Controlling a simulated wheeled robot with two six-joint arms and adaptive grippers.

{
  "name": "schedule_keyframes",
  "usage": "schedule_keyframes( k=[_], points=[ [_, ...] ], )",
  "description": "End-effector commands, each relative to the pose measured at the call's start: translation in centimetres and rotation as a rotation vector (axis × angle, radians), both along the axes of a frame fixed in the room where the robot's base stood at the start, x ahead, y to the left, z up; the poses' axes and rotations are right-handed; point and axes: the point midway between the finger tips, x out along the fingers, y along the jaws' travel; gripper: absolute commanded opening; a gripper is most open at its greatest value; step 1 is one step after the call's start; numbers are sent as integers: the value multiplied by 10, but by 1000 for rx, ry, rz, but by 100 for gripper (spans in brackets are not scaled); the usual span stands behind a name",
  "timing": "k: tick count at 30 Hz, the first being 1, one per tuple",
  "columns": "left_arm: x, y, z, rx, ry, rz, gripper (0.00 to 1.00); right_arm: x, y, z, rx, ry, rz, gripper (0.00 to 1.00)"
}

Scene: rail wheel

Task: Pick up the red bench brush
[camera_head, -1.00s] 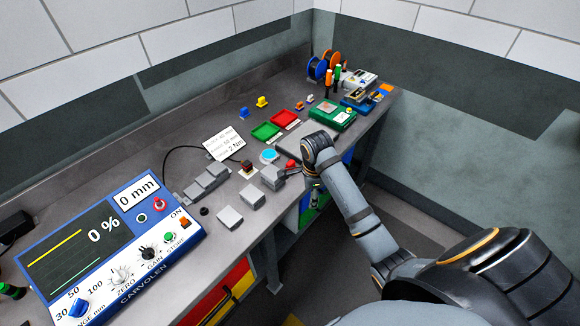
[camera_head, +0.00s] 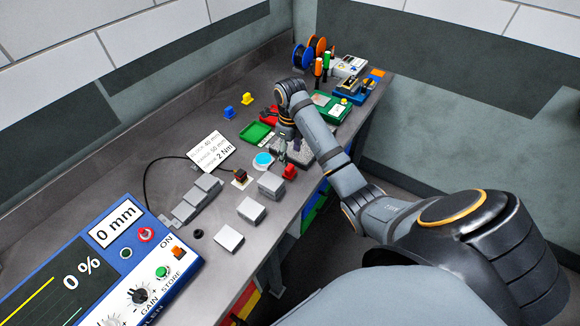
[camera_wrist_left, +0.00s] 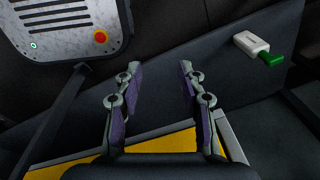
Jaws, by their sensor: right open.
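A small red piece (camera_head: 289,172) lies near the bench's front edge, beside the grey blocks. It looks like the red bench brush, but it is too small to be sure. My right gripper (camera_head: 284,150) hangs just above and behind it, over the dark pad, pointing down with open jaws. No held thing shows in it, and the forearm hides part of the bench. My left gripper (camera_wrist_left: 155,75) shows in the left wrist view, open and empty, away from the bench top.
A green tray (camera_head: 256,132) and a partly hidden red tray (camera_head: 269,114) lie behind. A green case (camera_head: 330,108) stands farther right. A blue meter (camera_head: 105,270) fills the near left.

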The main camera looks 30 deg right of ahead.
Motion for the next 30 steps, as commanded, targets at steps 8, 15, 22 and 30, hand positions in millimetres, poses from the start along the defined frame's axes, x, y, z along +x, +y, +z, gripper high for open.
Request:
schedule_keyframes(
  k=[8,15,22,30],
  points=[
    [15,0,-25,0,-18,1,40,0,0,-26,0,-1,1,60],
    [33,0,-52,0,-47,-1,40,-4,1,-58,0,0,2,60],
    [11,-1,-63,-1,-13,1,40,-4,1,-78,0,-1,1,60],
    [14,-2,-62,-3,-18,0,40,-4,1,-77,0,-1,1,44]
  ],
)
